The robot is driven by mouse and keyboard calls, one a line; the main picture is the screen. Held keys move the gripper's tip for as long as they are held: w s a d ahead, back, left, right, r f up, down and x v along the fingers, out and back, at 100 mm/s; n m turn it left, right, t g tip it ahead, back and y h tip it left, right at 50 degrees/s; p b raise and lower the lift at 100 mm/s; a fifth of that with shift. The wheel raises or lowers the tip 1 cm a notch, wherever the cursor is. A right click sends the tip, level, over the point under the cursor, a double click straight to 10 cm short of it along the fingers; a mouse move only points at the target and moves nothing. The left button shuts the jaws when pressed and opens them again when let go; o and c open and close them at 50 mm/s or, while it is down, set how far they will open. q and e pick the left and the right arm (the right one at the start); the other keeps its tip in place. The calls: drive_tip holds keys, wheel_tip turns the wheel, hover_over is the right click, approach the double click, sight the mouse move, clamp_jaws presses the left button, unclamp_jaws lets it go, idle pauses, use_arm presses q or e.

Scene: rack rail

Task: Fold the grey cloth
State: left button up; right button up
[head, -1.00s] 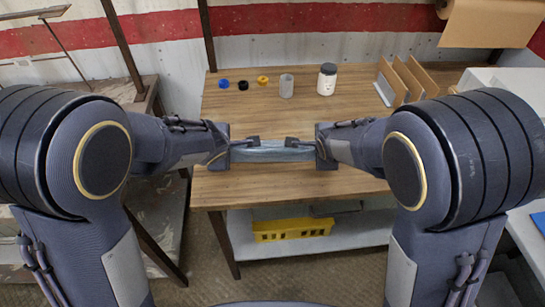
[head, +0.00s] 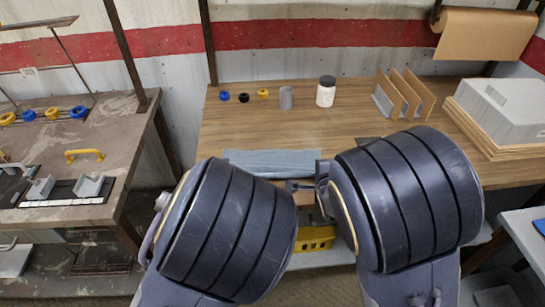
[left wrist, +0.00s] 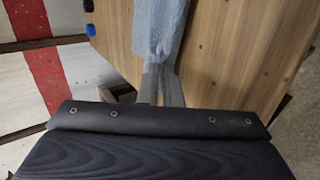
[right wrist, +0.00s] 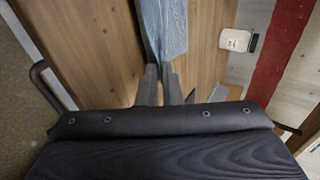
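The grey cloth (head: 270,163) shows in the head view as a flat blue-grey strip over the wooden table, long side left to right. Its near part is hidden behind my arms. My right gripper (head: 298,186) is at the cloth's near right part. In the right wrist view its fingers (right wrist: 160,85) look closed on the end of the cloth (right wrist: 165,30). My left gripper is hidden by my arm in the head view. In the left wrist view its fingers (left wrist: 161,85) look closed on the other end of the cloth (left wrist: 158,30).
Behind the cloth on the table (head: 350,122) stand a grey cylinder (head: 286,98), a white jar (head: 326,92) and small blue, black and yellow rings. An upright divider rack (head: 403,95) is at the right. A yellow crate (head: 316,239) sits below. A side bench (head: 125,130) is at the left.

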use_arm(q)
drive_tip(key=o, duration=0.7)
use_arm(e)
drive_tip(key=o, duration=0.7)
drive_tip(key=shift+r, duration=0.1)
use_arm(q)
drive_tip(key=shift+s+d+r, duration=0.1)
drive_tip(key=shift+r, duration=0.3)
use_arm(e)
drive_tip(key=shift+s+r, duration=0.1)
drive_tip(key=shift+r, duration=0.25)
use_arm(q)
drive_tip(key=s+r, duration=0.4)
drive_tip(key=r, duration=0.1)
drive_tip(key=s+r, duration=0.1)
drive_tip(key=r, duration=0.2)
drive_tip(key=shift+s, duration=0.4)
use_arm(e)
drive_tip(key=s+r, duration=0.4)
drive_tip(key=r, duration=0.1)
drive_tip(key=s+r, duration=0.1)
drive_tip(key=r, duration=0.2)
drive_tip(key=shift+s, duration=0.4)
